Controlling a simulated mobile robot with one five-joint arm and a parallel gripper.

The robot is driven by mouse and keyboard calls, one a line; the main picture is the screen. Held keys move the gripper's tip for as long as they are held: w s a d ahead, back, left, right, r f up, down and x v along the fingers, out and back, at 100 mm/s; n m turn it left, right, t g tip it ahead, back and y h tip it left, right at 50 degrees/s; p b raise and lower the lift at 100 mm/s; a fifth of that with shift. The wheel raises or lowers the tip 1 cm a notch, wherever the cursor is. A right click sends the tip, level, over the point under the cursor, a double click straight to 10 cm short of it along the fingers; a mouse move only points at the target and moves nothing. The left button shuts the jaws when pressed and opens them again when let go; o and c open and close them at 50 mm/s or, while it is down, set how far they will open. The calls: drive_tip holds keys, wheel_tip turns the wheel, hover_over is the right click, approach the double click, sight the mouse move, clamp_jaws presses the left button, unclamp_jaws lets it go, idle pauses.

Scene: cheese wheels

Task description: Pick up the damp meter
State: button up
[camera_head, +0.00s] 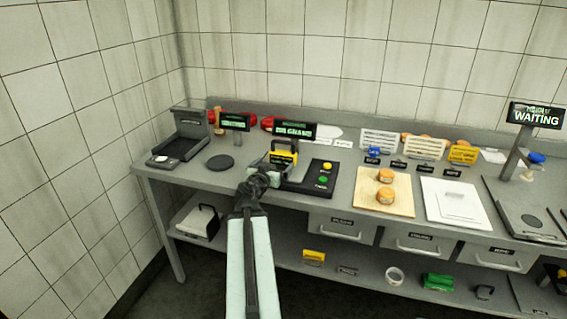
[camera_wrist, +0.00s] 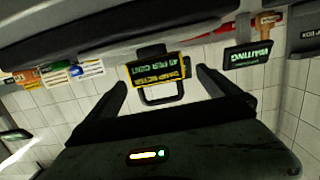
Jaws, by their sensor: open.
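The damp meter appears to be the yellow and black device with a dark lettered display and a black loop handle (camera_head: 284,157). It stands on the counter beside the black base with green and yellow buttons. In the wrist view, which is upside down, it (camera_wrist: 157,69) shows between and beyond my two fingers. My gripper (camera_head: 266,172) is open just in front of the meter, and it partly hides the meter's lower part in the head view. In the wrist view my gripper (camera_wrist: 163,82) frames the handle; I cannot tell whether the fingers touch it.
The black button base (camera_head: 312,178) is close on the right of my gripper. A wooden board (camera_head: 368,203) with two orange cheese wheels lies further right. A dark round disc (camera_head: 220,162) and a black scale (camera_head: 183,143) are left. The counter's front edge runs below my gripper.

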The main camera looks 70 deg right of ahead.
sight(281, 159)
drive_tip(key=shift+s+d+r, duration=0.15)
drive_tip(key=shift+s+d, duration=0.15)
drive_tip(key=shift+s, duration=0.2)
drive_tip(key=d, duration=0.5)
drive_tip(key=d+f+b, duration=0.1)
drive_tip(key=d, duration=0.1)
drive_tip(key=shift+w+d+f, duration=0.1)
drive_tip(key=shift+w+d, duration=0.05)
drive_tip(key=shift+w, duration=0.1)
drive_tip(key=shift+c, duration=0.7)
drive_tip(key=c, duration=1.3)
wheel_tip(281, 159, up, 10)
drive_tip(key=p, duration=1)
drive_tip(key=shift+c, duration=0.2)
